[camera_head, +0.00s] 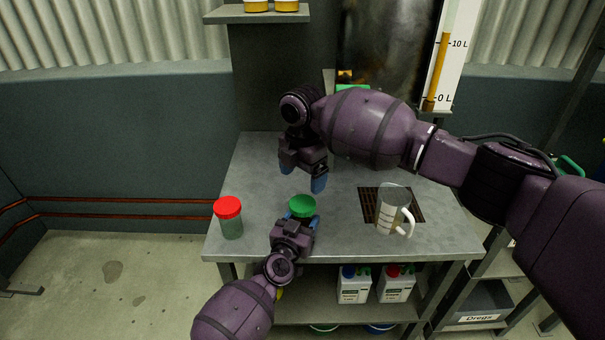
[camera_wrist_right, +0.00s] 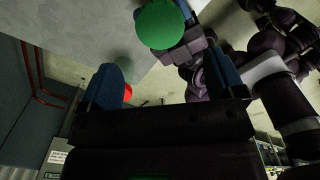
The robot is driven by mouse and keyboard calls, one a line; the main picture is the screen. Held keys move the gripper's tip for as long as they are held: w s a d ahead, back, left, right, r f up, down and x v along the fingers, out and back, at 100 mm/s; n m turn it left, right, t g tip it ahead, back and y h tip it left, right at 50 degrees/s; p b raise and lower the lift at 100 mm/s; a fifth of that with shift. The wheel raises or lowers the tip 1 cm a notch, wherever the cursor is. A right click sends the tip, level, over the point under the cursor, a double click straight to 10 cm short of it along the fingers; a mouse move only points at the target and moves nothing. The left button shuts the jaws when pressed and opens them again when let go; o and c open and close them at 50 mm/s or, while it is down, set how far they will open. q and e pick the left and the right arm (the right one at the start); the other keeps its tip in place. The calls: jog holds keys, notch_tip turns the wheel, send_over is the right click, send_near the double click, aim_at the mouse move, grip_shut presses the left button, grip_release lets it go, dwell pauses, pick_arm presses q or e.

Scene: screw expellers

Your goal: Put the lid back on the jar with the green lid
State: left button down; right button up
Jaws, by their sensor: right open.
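The green lid (camera_head: 302,206) shows as a round green top between the blue fingers of my left gripper (camera_head: 301,219). The jar body under it is hidden, so I cannot tell how the lid sits. In the right wrist view the green lid (camera_wrist_right: 160,24) shows from above, with my left gripper's fingers on either side. My right gripper (camera_head: 303,177) is open and empty, fingers pointing down, above and behind the green lid and apart from it. Its two blue fingers frame the lower middle of the right wrist view.
A jar with a red lid (camera_head: 228,208) stands at the table's left front edge. A clear measuring jug (camera_head: 391,211) stands over a dark grate (camera_head: 369,204) at the right. The metal tabletop (camera_head: 256,165) is clear at the back left. Bottles (camera_head: 354,286) stand on the shelf below.

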aim_at(302, 204)
jog(key=shift+f, duration=4.05)
jog(key=c, duration=0.9)
jog(key=m, duration=0.6)
jog(key=shift+m, duration=0.3)
jog(key=o, duration=1)
jog(key=shift+s, duration=0.1)
